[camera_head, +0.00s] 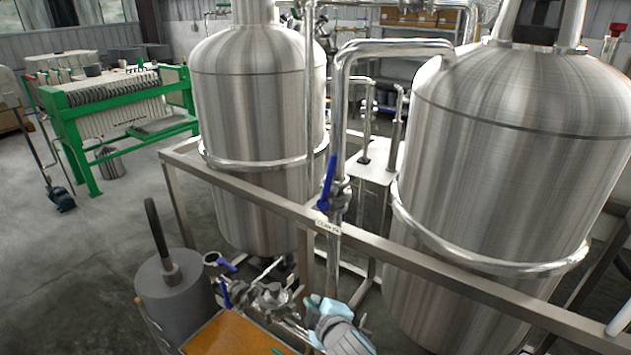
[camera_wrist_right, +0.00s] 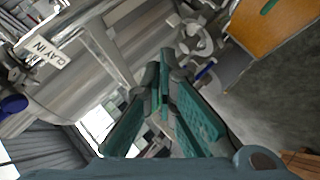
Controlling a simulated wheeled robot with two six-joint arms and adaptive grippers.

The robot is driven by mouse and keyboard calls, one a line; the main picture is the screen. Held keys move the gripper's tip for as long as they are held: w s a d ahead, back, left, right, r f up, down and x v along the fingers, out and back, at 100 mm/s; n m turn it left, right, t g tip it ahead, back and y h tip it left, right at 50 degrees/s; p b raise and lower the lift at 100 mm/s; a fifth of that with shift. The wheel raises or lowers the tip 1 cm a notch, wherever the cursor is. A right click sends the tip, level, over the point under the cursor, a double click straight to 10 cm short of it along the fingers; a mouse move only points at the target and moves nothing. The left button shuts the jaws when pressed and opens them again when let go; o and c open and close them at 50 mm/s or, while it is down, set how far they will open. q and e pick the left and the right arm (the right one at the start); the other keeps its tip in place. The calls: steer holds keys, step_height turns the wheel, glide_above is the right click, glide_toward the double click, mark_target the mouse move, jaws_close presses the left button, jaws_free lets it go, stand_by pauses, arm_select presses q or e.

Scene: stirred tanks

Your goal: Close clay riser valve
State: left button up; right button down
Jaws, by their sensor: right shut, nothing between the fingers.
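The clay riser valve has a blue lever (camera_head: 327,184) on the steel riser pipe (camera_head: 335,120) between the two tanks. The lever stands nearly upright, roughly along the pipe. A "CLAY IN" label (camera_head: 328,226) sits on the frame rail just below it and also shows in the wrist view (camera_wrist_right: 48,56). A blue end, likely of this lever, shows at the wrist view's left edge (camera_wrist_right: 13,104). My right gripper (camera_head: 314,301) is low in the head view, below the rail and apart from the lever. Its teal fingers (camera_wrist_right: 163,75) are shut and empty. My left gripper is not in view.
A steel rail (camera_head: 440,272) runs in front of the left tank (camera_head: 255,110) and right tank (camera_head: 510,150). Lower pipework with another blue lever (camera_head: 226,294), a grey motor-like cylinder (camera_head: 172,295) and an orange-brown panel (camera_head: 235,335) crowd the lower area near my right gripper.

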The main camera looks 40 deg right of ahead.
mark_target(329, 180)
steer(key=w+d+r+n+t+h, duration=0.1)
steer(key=w+r+n+t+h, duration=0.15)
steer(key=r, duration=1.05)
steer(key=w+d+r+n+t+h, duration=0.15)
steer(key=r+t, duration=0.25)
steer(key=r, duration=0.8)
steer(key=w+d+p, duration=0.1)
steer(key=w+d, duration=0.4)
steer(key=shift+w+d+r+n, duration=0.2)
steer(key=shift+d+r+n, duration=0.1)
steer(key=shift+d+r, duration=0.1)
steer(key=shift+w+a, duration=0.1)
steer(key=shift+w, duration=0.05)
